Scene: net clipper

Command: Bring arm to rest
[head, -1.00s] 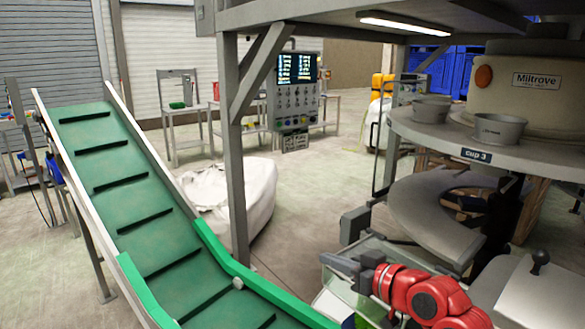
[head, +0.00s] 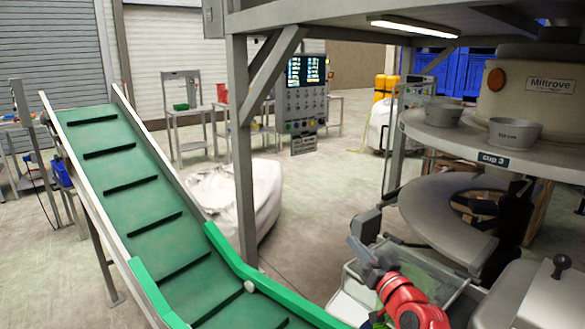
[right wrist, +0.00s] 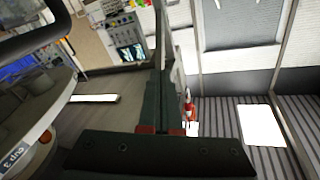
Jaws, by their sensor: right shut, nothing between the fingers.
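My right arm is red and comes in at the bottom right of the head view. Its grey gripper (head: 357,246) points up and to the left, above a clear-walled bin (head: 350,302). In the right wrist view the dark fingers (right wrist: 160,85) lie together, with nothing visible between them. My left arm and gripper are not in view.
A green cleated conveyor (head: 150,225) slopes down at the left. A grey frame post (head: 242,170) stands mid-view. At the right are a round platform with cups (head: 515,132), a curved grey chute (head: 440,215) and a lidded box (head: 530,295). A white sack (head: 235,200) sits behind the post.

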